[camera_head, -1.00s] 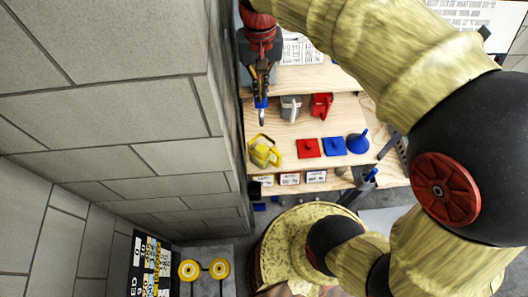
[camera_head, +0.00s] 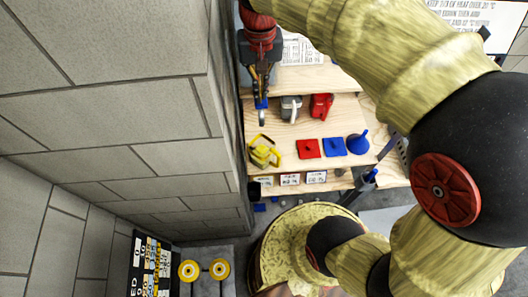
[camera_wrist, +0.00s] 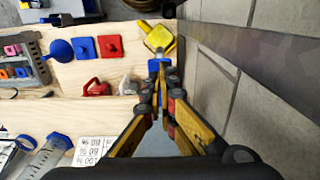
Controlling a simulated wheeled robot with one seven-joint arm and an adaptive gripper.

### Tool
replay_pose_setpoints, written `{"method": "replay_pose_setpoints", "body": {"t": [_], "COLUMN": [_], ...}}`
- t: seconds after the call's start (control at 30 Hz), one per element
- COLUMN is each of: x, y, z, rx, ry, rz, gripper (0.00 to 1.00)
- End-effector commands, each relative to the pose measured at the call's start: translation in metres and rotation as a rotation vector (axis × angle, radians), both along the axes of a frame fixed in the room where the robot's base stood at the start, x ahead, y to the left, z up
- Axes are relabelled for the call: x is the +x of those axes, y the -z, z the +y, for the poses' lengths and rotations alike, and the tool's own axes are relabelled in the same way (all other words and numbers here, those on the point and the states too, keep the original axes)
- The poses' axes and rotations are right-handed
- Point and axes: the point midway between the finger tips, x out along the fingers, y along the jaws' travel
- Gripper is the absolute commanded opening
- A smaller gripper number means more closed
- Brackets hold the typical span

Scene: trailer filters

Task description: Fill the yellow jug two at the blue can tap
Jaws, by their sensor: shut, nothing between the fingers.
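The yellow jug (camera_head: 263,153) stands on the lower wooden shelf against the grey block wall. It also shows beyond my fingertips in the wrist view (camera_wrist: 158,40). A small blue piece (camera_head: 262,103), probably the blue can tap, sits at my fingertips with a grey spout-like end below it. It also shows in the wrist view (camera_wrist: 158,63). My gripper (camera_head: 263,92) is shut and empty, at or just above this blue piece; I cannot tell whether they touch. The jug is apart from my gripper. The can is largely hidden behind my gripper.
A grey jug (camera_head: 291,108) and a red jug (camera_head: 321,105) stand right of the blue piece. A red square (camera_head: 308,148), a blue square (camera_head: 334,147) and a blue funnel (camera_head: 358,144) lie right of the yellow jug. The block wall (camera_head: 180,110) is close on the left.

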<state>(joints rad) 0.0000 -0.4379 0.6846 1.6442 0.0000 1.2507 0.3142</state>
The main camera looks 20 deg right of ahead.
Motion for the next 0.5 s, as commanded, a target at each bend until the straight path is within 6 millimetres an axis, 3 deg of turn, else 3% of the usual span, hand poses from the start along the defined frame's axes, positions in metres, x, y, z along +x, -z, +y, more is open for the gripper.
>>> {"method": "replay_pose_setpoints", "body": {"t": [0.5], "x": [0.0], "y": [0.011], "z": [0.0], "rx": [0.0], "ry": [0.0], "rz": [0.001], "gripper": [0.0]}}
